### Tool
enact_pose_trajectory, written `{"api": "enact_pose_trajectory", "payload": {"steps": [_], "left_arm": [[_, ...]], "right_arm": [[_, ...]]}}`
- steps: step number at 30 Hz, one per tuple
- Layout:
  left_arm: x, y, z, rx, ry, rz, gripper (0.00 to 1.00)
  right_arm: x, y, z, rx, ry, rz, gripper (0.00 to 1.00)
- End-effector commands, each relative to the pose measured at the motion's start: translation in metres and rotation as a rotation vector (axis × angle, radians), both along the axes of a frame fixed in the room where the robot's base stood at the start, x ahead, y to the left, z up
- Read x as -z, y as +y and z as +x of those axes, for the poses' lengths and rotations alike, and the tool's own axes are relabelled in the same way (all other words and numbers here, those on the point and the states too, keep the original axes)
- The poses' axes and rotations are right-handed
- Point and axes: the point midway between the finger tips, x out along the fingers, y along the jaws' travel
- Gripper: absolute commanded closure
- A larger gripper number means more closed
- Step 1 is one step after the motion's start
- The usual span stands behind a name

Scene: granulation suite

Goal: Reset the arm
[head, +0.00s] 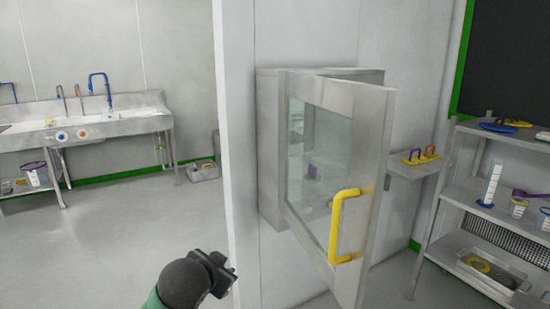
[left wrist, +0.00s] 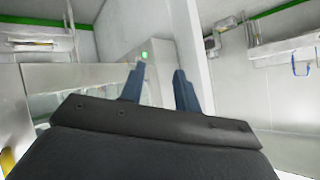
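My left gripper (head: 231,272) shows at the bottom of the head view, dark, at the end of my arm. It is beside the lower part of the white wall edge, left of the open hatch door. In the left wrist view its two blue-grey fingers (left wrist: 158,70) stand apart with nothing between them. My right gripper is in neither view.
A glazed steel hatch door (head: 372,120) with a yellow handle (head: 344,222) stands swung open from a wall cabinet (head: 268,150). A white partition edge (head: 233,150) is close by. A shelf rack (head: 455,196) stands right; a sink (head: 95,128) stands left.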

Motion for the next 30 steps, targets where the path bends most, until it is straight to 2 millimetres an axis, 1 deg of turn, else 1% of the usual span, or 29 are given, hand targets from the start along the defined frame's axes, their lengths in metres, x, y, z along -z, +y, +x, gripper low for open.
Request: {"api": "enact_pose_trajectory", "payload": {"steps": [1, 8, 14, 18, 23, 27, 29, 30], "left_arm": [[0.015, 0.003, -0.007, -0.020, 0.029, -0.014, 0.68], [0.073, 0.015, -0.037, -0.102, 0.138, -0.066, 0.68], [0.125, 0.021, -0.073, -0.157, 0.249, -0.112, 0.68], [0.162, 0.023, -0.104, -0.189, 0.336, -0.143, 0.68], [0.202, 0.024, -0.143, -0.224, 0.438, -0.176, 0.68], [0.236, 0.023, -0.183, -0.252, 0.530, -0.197, 0.68], [0.249, 0.022, -0.200, -0.263, 0.571, -0.206, 0.68], [0.258, 0.021, -0.213, -0.270, 0.597, -0.210, 0.68]], "right_arm": [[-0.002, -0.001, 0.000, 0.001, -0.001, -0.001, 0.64], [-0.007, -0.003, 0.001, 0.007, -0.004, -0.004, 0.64], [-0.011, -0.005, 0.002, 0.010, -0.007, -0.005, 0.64], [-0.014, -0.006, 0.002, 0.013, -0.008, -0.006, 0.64], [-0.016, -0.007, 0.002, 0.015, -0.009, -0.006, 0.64], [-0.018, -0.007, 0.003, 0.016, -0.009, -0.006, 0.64], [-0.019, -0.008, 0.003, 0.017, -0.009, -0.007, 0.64], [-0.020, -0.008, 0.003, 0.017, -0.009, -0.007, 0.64]]}}
